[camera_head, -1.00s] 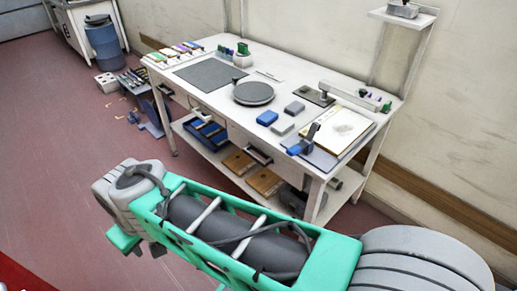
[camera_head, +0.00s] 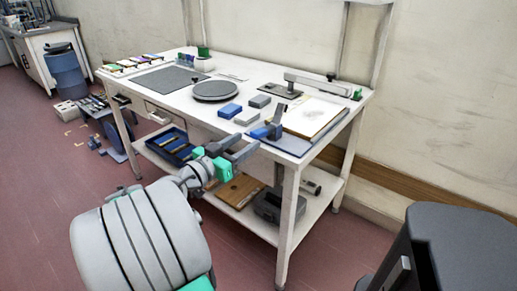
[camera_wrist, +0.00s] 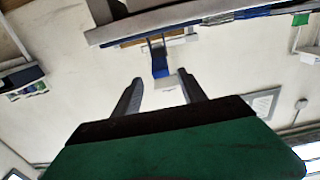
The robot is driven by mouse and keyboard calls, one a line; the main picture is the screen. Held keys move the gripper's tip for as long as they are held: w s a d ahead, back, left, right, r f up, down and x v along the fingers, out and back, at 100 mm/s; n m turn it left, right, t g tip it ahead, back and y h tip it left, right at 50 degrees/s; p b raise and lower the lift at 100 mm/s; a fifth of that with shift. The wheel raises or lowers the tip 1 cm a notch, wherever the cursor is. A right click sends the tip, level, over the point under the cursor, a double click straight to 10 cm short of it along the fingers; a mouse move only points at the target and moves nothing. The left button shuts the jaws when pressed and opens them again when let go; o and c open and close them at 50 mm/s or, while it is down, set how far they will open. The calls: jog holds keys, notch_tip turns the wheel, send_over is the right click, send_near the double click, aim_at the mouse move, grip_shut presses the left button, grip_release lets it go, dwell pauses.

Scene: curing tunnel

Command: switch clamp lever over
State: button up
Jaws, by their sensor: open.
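The clamp (camera_head: 268,131) has a blue base and a dark grey lever (camera_head: 276,116) that stands up, tilted. It sits near the front right corner of the white workbench (camera_head: 165,97), on a grey-blue plate (camera_head: 287,143). My gripper (camera_head: 245,147) is open and empty at the bench's front edge, just in front of the clamp and apart from it. In the wrist view a blue part (camera_wrist: 160,66), apparently the clamp, shows beyond and between my open fingers (camera_wrist: 161,82). The lever's exact angle is unclear there.
Blue and grey blocks (camera_head: 230,111) and a round dark turntable (camera_head: 215,90) lie left of the clamp. A framed board (camera_head: 314,117) and a long grey arm fixture (camera_head: 318,81) stand behind it. The lower shelf holds a blue tray (camera_head: 168,147) and a dark case (camera_head: 275,207).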

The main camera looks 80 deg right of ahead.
aim_at(253, 135)
jog(key=x, duration=0.7)
jog(key=shift+d+r, duration=0.1)
jog(key=shift+r, duration=0.05)
jog(key=shift+c, duration=0.6)
jog(key=shift+w, duration=0.1)
grip_shut()
dwell(0.4)
